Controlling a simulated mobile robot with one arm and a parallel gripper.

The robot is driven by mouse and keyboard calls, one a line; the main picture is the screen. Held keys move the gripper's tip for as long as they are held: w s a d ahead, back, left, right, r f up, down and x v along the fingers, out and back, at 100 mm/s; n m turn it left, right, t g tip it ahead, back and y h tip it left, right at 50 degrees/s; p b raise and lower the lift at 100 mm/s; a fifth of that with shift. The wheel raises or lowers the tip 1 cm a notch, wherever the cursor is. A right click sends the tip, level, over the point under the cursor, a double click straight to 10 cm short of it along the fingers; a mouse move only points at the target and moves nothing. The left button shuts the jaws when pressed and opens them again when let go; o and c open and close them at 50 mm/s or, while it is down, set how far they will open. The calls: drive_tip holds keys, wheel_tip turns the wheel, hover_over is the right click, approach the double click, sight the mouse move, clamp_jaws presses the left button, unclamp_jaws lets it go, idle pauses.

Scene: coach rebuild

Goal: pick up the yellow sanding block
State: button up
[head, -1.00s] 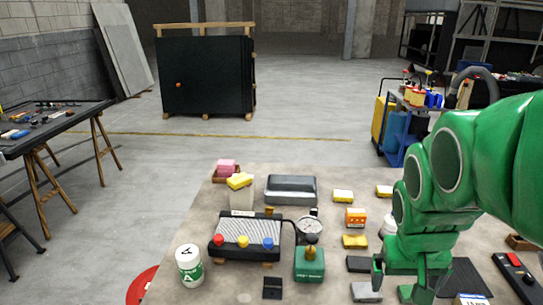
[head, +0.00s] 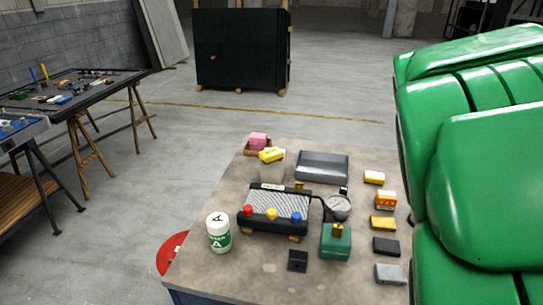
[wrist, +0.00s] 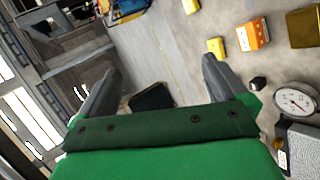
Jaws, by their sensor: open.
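Several yellow blocks lie on the workbench, and I cannot tell which is the sanding block. In the head view, one yellow block (head: 272,155) sits on a pale holder at the back left. A second yellow block (head: 374,177) lies at the back right. A third, darker yellow block (head: 383,223) lies nearer, in front of an orange box (head: 386,200). In the wrist view, a small yellow block (wrist: 217,47) lies near the orange box (wrist: 254,35). My gripper (wrist: 158,72) is open and empty there, apart from the blocks; the head view does not show its fingers.
My green arm hides the bench's right side.

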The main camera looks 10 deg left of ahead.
drive_tip(key=w+a+n+t+y, duration=0.3)
drive_tip(key=w+a+n, duration=0.6)
drive_tip(key=n, duration=0.1)
drive_tip(key=n+g+y, duration=0.4)
drive_tip(key=n+y, duration=0.7)
drive_tip(key=n, duration=1.1)
approach(273, 153)
drive_tip(key=x, duration=0.4)
drive_tip(key=shift+x, duration=3.55)
drive_tip(key=shift+c, duration=0.5)
